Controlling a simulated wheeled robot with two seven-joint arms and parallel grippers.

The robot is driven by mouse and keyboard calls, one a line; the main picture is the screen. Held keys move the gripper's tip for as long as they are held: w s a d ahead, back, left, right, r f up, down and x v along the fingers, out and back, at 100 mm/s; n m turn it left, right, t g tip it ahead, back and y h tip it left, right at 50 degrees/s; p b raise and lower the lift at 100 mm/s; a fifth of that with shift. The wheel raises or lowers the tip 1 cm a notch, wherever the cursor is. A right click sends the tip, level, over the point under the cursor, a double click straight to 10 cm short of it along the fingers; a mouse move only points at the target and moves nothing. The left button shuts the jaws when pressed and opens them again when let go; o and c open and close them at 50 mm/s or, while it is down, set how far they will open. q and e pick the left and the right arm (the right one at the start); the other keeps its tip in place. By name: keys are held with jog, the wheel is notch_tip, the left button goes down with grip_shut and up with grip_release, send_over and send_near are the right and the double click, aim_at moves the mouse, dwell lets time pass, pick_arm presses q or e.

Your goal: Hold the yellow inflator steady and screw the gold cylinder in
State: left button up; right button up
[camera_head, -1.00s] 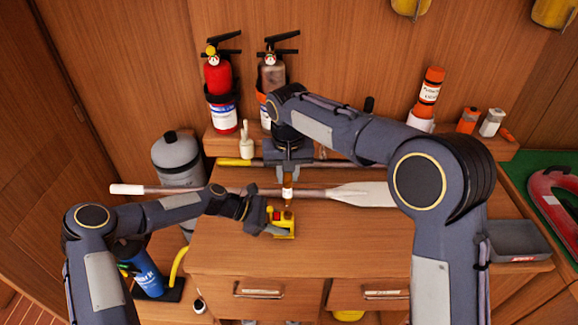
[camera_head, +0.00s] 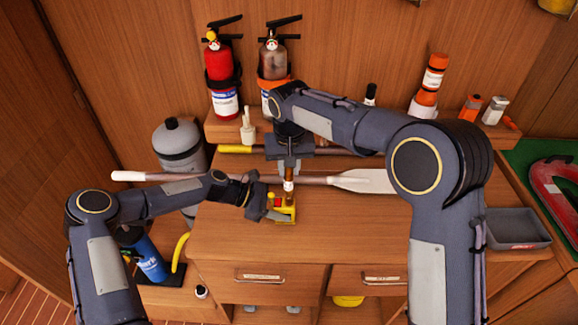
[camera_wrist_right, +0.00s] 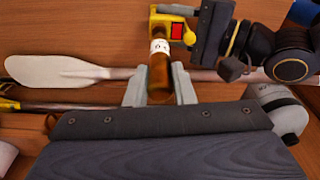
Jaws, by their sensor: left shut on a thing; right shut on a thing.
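The gold cylinder (camera_head: 289,186), amber with a white label band, is upright in my right gripper (camera_head: 289,171). It also shows in the right wrist view (camera_wrist_right: 159,72), between the two pale fingers of that gripper (camera_wrist_right: 160,88). The yellow inflator (camera_head: 286,217) is held just above or on the bench top by my left gripper (camera_head: 268,208), shut on it from the left. The inflator shows a red patch in the wrist view (camera_wrist_right: 172,24). The cylinder's lower end overlaps the inflator's top; I cannot tell whether it is seated in it.
A paddle (camera_head: 360,181) lies across the bench (camera_head: 350,235) behind the inflator. Two extinguishers (camera_head: 222,80) and small bottles stand along the back shelf. A grey tray (camera_head: 515,228) is at the right edge. The bench front is clear.

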jog(key=shift+f, duration=0.35)
dwell(0.3)
jog(key=shift+f, duration=0.35)
